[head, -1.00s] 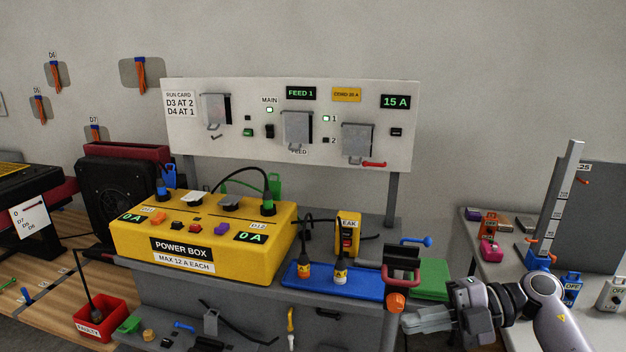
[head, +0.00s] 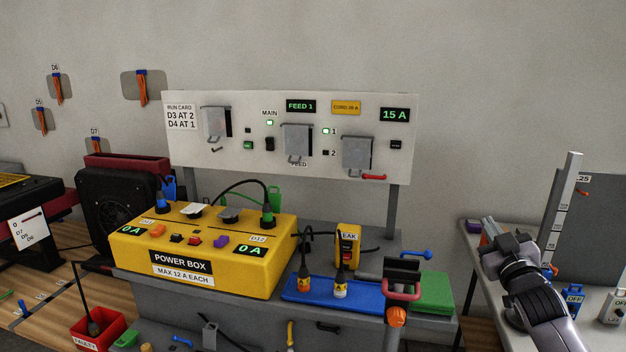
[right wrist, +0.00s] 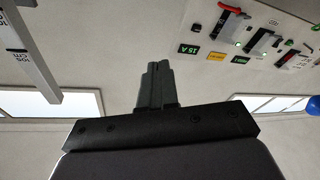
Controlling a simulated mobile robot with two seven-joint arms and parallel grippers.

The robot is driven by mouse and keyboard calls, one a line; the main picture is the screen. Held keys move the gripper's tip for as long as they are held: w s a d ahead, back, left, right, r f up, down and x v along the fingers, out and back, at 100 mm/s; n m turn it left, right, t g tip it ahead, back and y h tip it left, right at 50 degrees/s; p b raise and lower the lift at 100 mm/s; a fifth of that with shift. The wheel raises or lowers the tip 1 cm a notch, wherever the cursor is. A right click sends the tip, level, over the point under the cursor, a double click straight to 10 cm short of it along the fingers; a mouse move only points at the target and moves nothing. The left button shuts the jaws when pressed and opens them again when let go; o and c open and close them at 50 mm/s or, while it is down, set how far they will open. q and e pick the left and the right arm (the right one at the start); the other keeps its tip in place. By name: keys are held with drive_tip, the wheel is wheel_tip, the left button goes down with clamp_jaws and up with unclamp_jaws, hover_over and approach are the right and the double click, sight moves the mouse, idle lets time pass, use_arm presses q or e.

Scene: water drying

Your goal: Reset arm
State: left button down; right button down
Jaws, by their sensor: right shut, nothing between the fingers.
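My right gripper (head: 492,232) is raised at the right of the head view, in front of the right-hand table. Its fingers point away and are partly hard to make out there. In the right wrist view the two dark fingers (right wrist: 155,85) are pressed together with nothing between them. That view looks at the wall, with the switch panel (right wrist: 245,40) at its upper right. My left gripper is not in view.
The yellow power box (head: 205,250), blue tray (head: 325,288) and red-handled clamp (head: 402,285) stand on the grey bench left of my right arm. A tall measuring post (head: 562,205) rises close to its right.

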drive_tip(key=s+a+f+g+y, duration=0.1)
drive_tip(key=s+a+f+g, duration=0.15)
drive_tip(key=s+f, duration=0.4)
drive_tip(key=s+a+f+g, duration=0.1)
drive_tip(key=s+a+f, duration=0.2)
drive_tip(key=f, duration=0.6)
drive_tip(key=s+a+f+g+y, duration=0.1)
drive_tip(key=s+a+f+g, duration=0.15)
drive_tip(key=s+f, duration=0.4)
drive_tip(key=s+a+f+g, duration=0.1)
drive_tip(key=s+a+f, duration=0.1)
drive_tip(key=s+f, duration=0.2)
drive_tip(key=s+a+f+m+g, duration=0.1)
drive_tip(key=s+a+f, duration=0.2)
drive_tip(key=s, duration=0.7)
drive_tip(key=s+a+f+g+y, duration=0.1)
drive_tip(key=s+a+f, duration=0.2)
drive_tip(key=s, duration=0.4)
drive_tip(key=shift+s+f+m+g, duration=0.4)
drive_tip(key=shift+f, duration=0.45)
